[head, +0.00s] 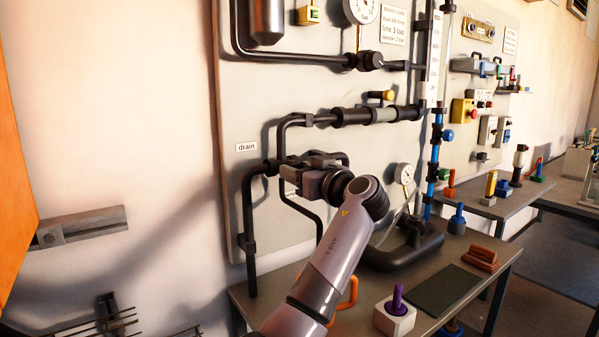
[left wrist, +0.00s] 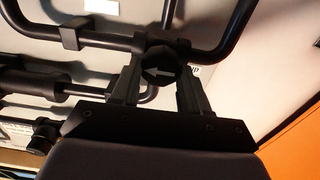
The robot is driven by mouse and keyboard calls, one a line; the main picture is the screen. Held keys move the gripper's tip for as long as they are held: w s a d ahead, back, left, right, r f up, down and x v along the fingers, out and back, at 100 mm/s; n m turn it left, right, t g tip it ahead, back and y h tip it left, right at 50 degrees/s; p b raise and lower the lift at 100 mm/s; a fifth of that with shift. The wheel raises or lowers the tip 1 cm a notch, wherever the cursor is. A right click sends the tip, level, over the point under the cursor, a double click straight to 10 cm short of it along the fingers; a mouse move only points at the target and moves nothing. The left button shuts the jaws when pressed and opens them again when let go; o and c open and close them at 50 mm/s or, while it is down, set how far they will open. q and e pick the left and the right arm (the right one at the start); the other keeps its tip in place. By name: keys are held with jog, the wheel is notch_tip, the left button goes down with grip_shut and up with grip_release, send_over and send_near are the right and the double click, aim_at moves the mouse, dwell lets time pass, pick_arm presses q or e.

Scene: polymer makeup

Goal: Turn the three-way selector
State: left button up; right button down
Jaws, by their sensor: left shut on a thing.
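The three-way selector shows in the left wrist view as a dark round knob (left wrist: 158,72) with a pale mark, at a junction of black pipes. My right gripper is not in view.
Black pipes (head: 248,220) run close around my left gripper on the pale panel (head: 300,75). Below, the bench holds a purple peg in a white block (head: 394,320) and a dark mat (head: 444,290).

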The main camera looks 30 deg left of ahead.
pick_arm(q)
jog(key=shift+m, duration=0.4)
jog(key=m+p, duration=0.1)
jog(key=m, duration=0.3)
jog(key=shift+w+m+p, duration=0.1)
jog(key=shift+m+p, duration=0.2)
jog(key=shift+p, duration=0.1)
jog(key=m+p, duration=0.2)
jog(key=m, duration=0.3)
jog(key=shift+w+d, duration=0.1)
jog(key=m+p, duration=0.1)
jog(key=m, duration=0.2)
jog(key=shift+f, duration=0.15)
jog(key=shift+f+m, duration=0.1)
jog(key=shift+m, duration=2.1)
jog(key=o, duration=1)
